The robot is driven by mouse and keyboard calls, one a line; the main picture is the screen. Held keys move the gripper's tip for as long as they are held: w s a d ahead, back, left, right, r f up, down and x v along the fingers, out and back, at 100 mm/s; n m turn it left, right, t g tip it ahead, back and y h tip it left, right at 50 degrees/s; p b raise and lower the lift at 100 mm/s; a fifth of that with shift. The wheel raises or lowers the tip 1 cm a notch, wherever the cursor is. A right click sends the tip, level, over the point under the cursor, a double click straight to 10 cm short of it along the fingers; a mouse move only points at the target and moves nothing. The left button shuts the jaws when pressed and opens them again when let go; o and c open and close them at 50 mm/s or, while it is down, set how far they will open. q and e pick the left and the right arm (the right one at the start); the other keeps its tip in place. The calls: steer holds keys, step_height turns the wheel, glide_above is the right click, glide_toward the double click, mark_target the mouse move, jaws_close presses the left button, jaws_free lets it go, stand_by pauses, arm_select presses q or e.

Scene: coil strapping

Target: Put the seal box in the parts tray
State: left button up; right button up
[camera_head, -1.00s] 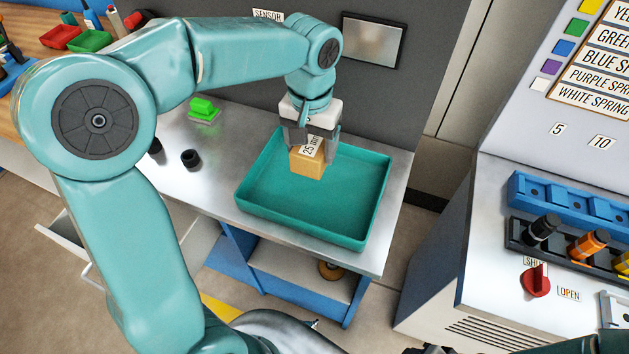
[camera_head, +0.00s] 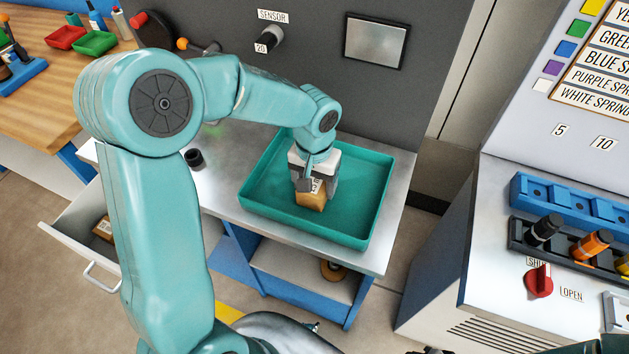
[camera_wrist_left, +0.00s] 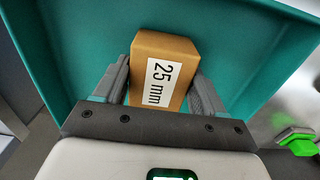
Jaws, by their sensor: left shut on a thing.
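The seal box (camera_head: 311,200) is a small tan carton with a white label. The label reads "25 mm" in the left wrist view, where the box (camera_wrist_left: 147,60) sits between the two fingers. My left gripper (camera_head: 316,185) is shut on it. The parts tray (camera_head: 368,215) is a teal, shallow, open tray on the metal bench. The box is inside the tray's outline, low and close to the floor; I cannot tell whether it touches. The tray wall also shows in the left wrist view (camera_wrist_left: 60,50).
A black cap (camera_head: 194,158) stands on the bench left of the tray. An open drawer (camera_head: 75,225) with a tan box inside is at the left. A control cabinet (camera_head: 480,250) with a red knob (camera_head: 538,281) stands at the right. A grey wall with a sensor is behind.

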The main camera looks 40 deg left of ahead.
mark_target(314, 183)
arm_select(q)
steer(key=shift+f, duration=0.2)
steer(key=o, duration=1.2)
steer(key=shift+c, duration=0.2)
steer(key=shift+o, duration=0.8)
step_height(314, 183, up, 12)
steer(key=shift+r+p, duration=0.25)
steer(key=shift+p, duration=0.1)
